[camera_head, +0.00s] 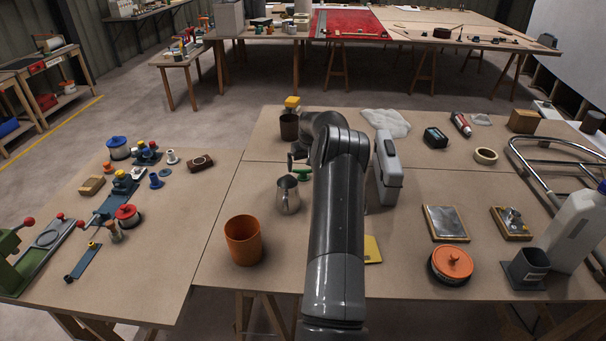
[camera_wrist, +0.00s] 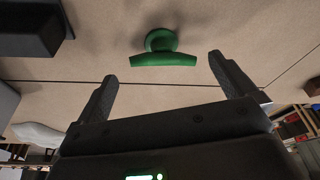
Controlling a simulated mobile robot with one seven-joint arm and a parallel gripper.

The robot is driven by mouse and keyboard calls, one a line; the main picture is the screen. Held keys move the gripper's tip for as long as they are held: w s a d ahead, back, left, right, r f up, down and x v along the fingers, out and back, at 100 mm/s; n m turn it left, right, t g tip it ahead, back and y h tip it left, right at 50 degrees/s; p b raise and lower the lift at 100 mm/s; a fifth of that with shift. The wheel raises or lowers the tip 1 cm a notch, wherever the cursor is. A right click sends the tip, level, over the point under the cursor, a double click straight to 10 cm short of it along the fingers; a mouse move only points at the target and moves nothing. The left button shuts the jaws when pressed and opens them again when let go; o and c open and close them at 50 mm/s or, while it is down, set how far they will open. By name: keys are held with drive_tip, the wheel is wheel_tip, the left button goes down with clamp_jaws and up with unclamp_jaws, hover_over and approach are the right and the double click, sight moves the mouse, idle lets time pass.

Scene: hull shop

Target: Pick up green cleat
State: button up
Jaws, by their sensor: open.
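The green cleat (camera_wrist: 162,57) stands on the tan table in the wrist view, a round base with a bar across it. It lies just beyond my gripper (camera_wrist: 163,70), roughly centred between the two dark fingertips. The fingers are apart, with nothing between them, and I see no contact with the cleat. In the head view the green cleat (camera_head: 303,175) shows as a small piece beside my arm, partly hidden by it. My gripper (camera_head: 293,163) is mostly hidden there behind my arm.
A metal pitcher (camera_head: 288,195) stands close to the cleat, with an orange cup (camera_head: 243,240) nearer the front. A brown cup (camera_head: 289,127) stands behind. The table left of the pitcher is clear.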

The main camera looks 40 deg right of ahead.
sight(305, 171)
drive_tip(key=x, duration=0.4)
drive_tip(key=shift+s+f, duration=0.1)
drive_tip(key=shift+f, duration=0.3)
drive_tip(key=shift+c, duration=0.2)
drive_tip(key=c, duration=1.8)
